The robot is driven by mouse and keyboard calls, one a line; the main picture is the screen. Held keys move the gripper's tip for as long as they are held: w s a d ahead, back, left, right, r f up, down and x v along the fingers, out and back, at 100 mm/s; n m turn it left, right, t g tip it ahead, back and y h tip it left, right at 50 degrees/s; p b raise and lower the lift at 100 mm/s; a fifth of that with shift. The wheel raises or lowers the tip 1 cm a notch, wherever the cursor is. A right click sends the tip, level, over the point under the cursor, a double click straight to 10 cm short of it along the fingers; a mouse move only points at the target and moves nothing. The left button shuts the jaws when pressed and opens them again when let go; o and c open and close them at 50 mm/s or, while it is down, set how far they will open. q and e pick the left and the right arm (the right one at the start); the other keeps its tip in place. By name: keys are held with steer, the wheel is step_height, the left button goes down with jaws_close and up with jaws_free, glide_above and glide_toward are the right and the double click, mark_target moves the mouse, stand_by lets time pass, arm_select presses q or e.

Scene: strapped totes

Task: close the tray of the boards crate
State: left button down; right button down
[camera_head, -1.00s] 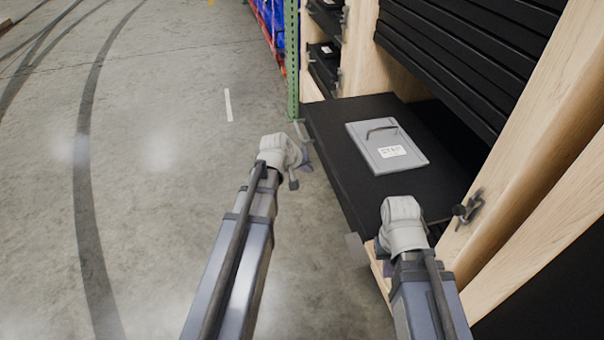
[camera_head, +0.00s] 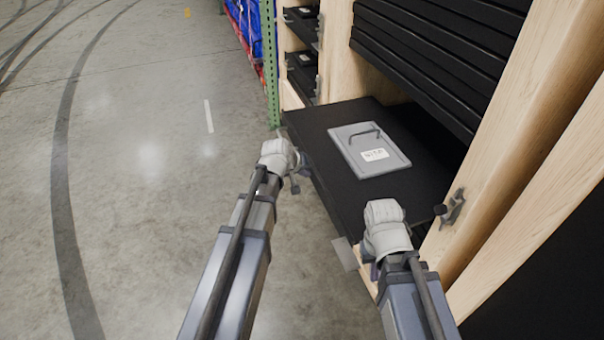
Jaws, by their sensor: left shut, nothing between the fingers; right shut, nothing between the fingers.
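The black tray (camera_head: 315,125) is pulled out of the wooden boards crate (camera_head: 500,130), below a stack of black boards (camera_head: 440,60). A grey lidded case (camera_head: 352,152) with a handle and white label lies flat on it. My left gripper (camera_head: 299,174) is at the tray's outer edge near the far corner; its fingers are small and partly hidden by the wrist. My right gripper (camera_head: 352,254) is low by the near outer corner, mostly hidden behind its wrist. Both are shut and empty. I cannot tell whether either touches the tray.
A dark latch (camera_head: 453,207) sits on the crate's near post, close to the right wrist. The concrete floor (camera_head: 150,190) on the left is clear.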

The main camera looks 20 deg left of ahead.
mark_target(369, 156)
arm_select(q)
steer(key=w+d, duration=0.4)
steer(key=d, duration=0.3)
steer(key=w+d, duration=0.5)
steer(key=d, duration=0.2)
steer(key=w+d, duration=0.5)
steer(key=d, duration=0.1)
steer(key=shift+w+d, duration=0.15)
steer(key=shift+d, duration=0.25)
steer(key=shift+w+d, duration=0.45)
steer(key=shift+d, duration=0.35)
steer(key=s+a, duration=0.1)
steer(key=a, duration=0.1)
steer(key=s+a, duration=0.1)
steer(key=shift+s+a, duration=0.35)
steer(key=shift+s, duration=0.05)
steer(key=p+v, duration=0.8)
steer(key=v, duration=0.2)
steer(key=shift+w, duration=0.1)
